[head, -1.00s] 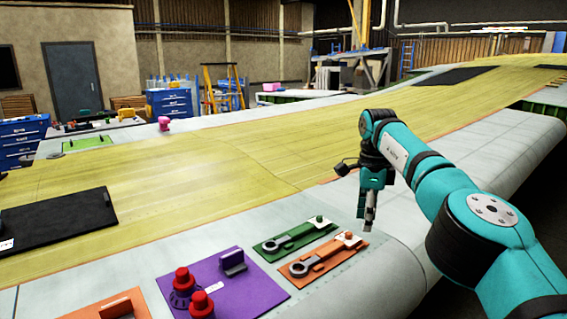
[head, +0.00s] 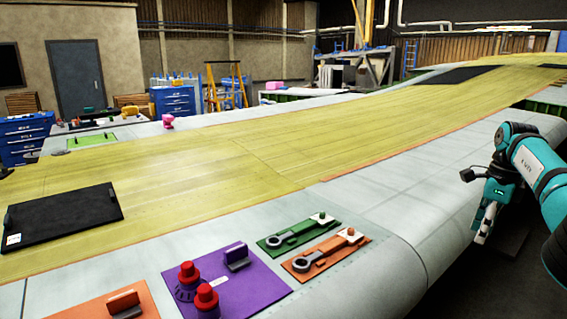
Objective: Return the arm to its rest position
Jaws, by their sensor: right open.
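My right arm comes in from the right edge, with its teal gripper (head: 484,236) hanging down at the right, beyond the wing's rounded front edge. The gripper is empty and points downward; the gap between its fingers is hard to make out at this angle. The wing (head: 400,215) fills the middle of the view, with a yellow-green upper skin and pale grey edge panels. My left gripper is not in view.
On the near wing edge lie a green tool board (head: 285,241), an orange tool board (head: 345,262) with a wrench, and a purple board (head: 262,290) with red-topped parts. A black mat (head: 70,218) lies at left. The grey panel between boards and gripper is clear.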

